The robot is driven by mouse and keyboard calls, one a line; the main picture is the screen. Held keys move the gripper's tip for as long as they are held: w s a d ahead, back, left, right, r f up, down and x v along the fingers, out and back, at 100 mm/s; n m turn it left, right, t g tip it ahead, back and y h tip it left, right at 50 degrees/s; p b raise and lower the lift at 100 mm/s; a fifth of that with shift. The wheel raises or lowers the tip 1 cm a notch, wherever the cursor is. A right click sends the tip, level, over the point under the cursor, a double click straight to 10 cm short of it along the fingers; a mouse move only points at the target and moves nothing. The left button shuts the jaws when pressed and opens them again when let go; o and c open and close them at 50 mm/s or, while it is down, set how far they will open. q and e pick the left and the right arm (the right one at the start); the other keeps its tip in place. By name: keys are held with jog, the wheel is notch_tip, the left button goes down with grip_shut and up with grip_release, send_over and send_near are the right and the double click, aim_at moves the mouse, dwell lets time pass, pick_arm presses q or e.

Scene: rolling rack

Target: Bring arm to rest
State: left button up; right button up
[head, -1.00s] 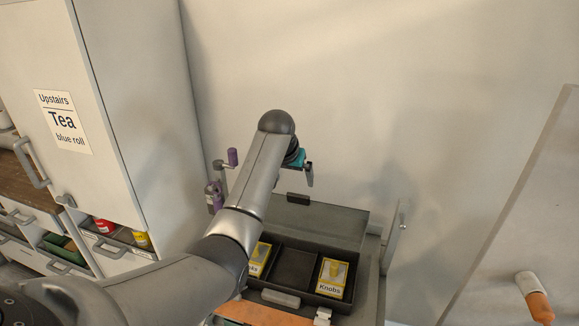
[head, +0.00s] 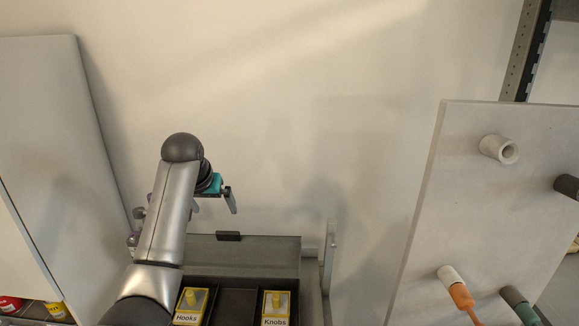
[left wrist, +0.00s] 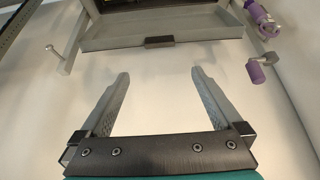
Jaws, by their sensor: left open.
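My left arm comes in from the lower left of the head view, and its gripper (head: 222,196) is raised in front of the bare wall, above the back of the rack's tray. The arm's own links partly hide it there. In the left wrist view the two fingers of the left gripper (left wrist: 160,76) are spread wide with nothing between them. My right gripper is in neither view.
Below the arm, a dark divided tray (head: 237,284) holds yellow boxes labelled Hooks (head: 190,306) and Knobs (head: 276,308). A grey cabinet (head: 60,150) stands at left. A pale panel with pegs (head: 440,220) stands at right. A purple-handled crank (left wrist: 257,71) shows in the wrist view.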

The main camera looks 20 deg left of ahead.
pick_arm(q)
jog(key=s+d+f+m+g, duration=0.15)
jog(key=s+d+f, duration=0.25)
jog(key=s+f, duration=0.4)
jog(key=s+d+f+m+t, duration=0.1)
jog(key=s+d+f+m, duration=0.1)
jog(key=s+d+f, duration=0.35)
jog(key=s+d+f+m+g+h, duration=0.15)
jog(key=s+d, duration=0.25)
jog(key=s, duration=0.7)
jog(key=s+d+f, duration=0.3)
jog(key=s, duration=0.8)
notch_tip(320, 180, down, 31)
jog(key=s+g+b, duration=0.1)
jog(key=s+b, duration=0.1)
jog(key=b, duration=0.8)
jog(key=s+a+f+g+b, duration=0.1)
jog(key=s+f+b, duration=0.3)
jog(key=s+f, duration=0.3)
jog(key=s+a+f+b, duration=0.1)
jog(key=s+f+b, duration=0.4)
jog(key=f, duration=1.1)
jog(key=s, duration=0.3)
jog(key=shift+a+f+g, duration=0.25)
jog(key=shift+g, duration=0.15)
